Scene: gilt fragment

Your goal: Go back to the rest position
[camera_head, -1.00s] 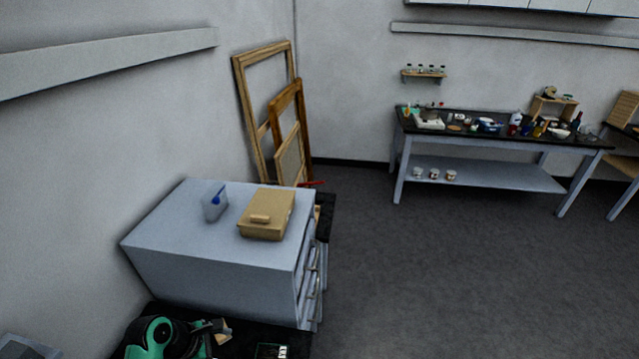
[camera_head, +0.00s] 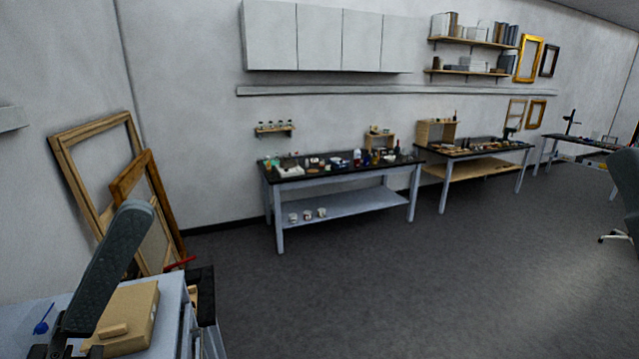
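The task names no object. A dark grey link of one of my arms rises at the lower left, in front of the grey cabinet and the leaning frames. A small dark part of mine shows at its lower end, at the bottom edge. No fingertips of my left or right gripper can be made out.
A tan box (camera_head: 130,317) and a blue-handled item (camera_head: 42,322) sit on the grey cabinet (camera_head: 170,300). Wooden frames (camera_head: 72,180) lean on the wall. A cluttered bench (camera_head: 340,200) and a second bench (camera_head: 482,160) stand behind. The grey floor (camera_head: 420,280) is open.

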